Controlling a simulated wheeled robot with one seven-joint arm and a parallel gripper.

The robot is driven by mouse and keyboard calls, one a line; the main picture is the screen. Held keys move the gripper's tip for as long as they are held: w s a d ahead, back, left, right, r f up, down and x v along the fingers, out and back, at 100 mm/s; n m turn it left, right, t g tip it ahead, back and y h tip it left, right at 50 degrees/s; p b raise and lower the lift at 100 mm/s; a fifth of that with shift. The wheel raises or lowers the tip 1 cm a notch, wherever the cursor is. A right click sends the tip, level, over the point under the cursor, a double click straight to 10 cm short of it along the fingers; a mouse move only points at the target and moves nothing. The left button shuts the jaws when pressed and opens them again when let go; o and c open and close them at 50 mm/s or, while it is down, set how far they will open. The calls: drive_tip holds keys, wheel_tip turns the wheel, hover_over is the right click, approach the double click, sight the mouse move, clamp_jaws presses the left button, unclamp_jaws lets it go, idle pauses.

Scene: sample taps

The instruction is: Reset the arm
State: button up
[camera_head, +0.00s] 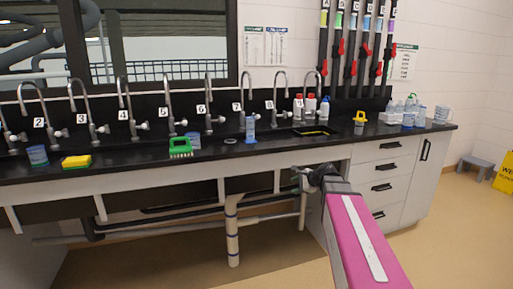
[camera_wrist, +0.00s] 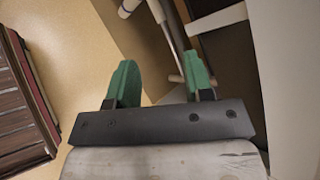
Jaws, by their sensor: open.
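My arm (camera_head: 365,240) shows in the head view as a pink link with a white stripe, reaching up from the bottom edge. Its end is in front of the counter, below the counter edge. In the wrist view my gripper (camera_wrist: 161,80) has two green fingers spread wide apart, with nothing between them. Pipes and the dark space under the counter lie beyond the fingers. In the head view the fingers are too small and dark to make out clearly.
A dark counter (camera_head: 215,153) carries a row of numbered taps, a green brush (camera_head: 181,147), a yellow sponge (camera_head: 76,161) and several bottles. White drawers (camera_head: 378,187) stand right of my arm. A white pipe (camera_head: 232,230) drops below. A grey stool (camera_head: 476,165) stands far right; floor is clear before it.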

drive_tip(key=s+d+f+n+g+h, duration=0.1)
drive_tip(key=s+f+n+g+h, duration=0.5)
drive_tip(key=s+f+n, duration=0.9)
drive_tip(key=s+f+h, duration=0.2)
drive_tip(key=s+f, duration=0.2)
drive_tip(key=s, duration=0.1)
drive_tip(key=shift+s+n+g, duration=0.25)
drive_tip(key=shift+n+g, duration=0.15)
drive_tip(key=shift+d, duration=0.15)
